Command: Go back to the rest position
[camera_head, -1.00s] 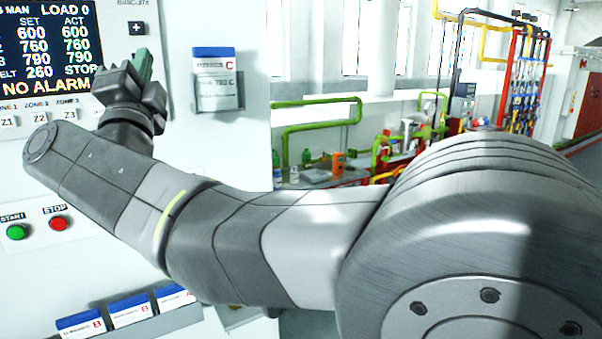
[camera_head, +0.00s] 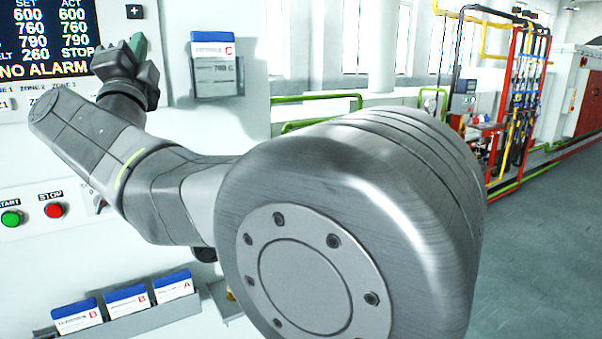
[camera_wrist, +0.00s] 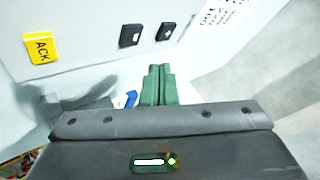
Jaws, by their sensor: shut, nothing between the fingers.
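My gripper (camera_head: 138,45) is in front of the control panel at the upper left of the head view, beside the display. In the wrist view its green fingers (camera_wrist: 158,85) are together with nothing between them. My arm crosses the head view from the lower middle to the upper left and hides part of the panel. The panel (camera_head: 225,150) has a display (camera_head: 45,40) reading "NO ALARM", a green START button (camera_head: 11,218) and a red STOP button (camera_head: 54,210).
A card holder (camera_head: 215,82) with a blue-topped C card is fixed to the panel right of my gripper. A lower rack (camera_head: 150,322) holds cards marked A and B. Red-framed pipework (camera_head: 520,110) stands at the back right. The grey floor (camera_head: 545,240) at right is open.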

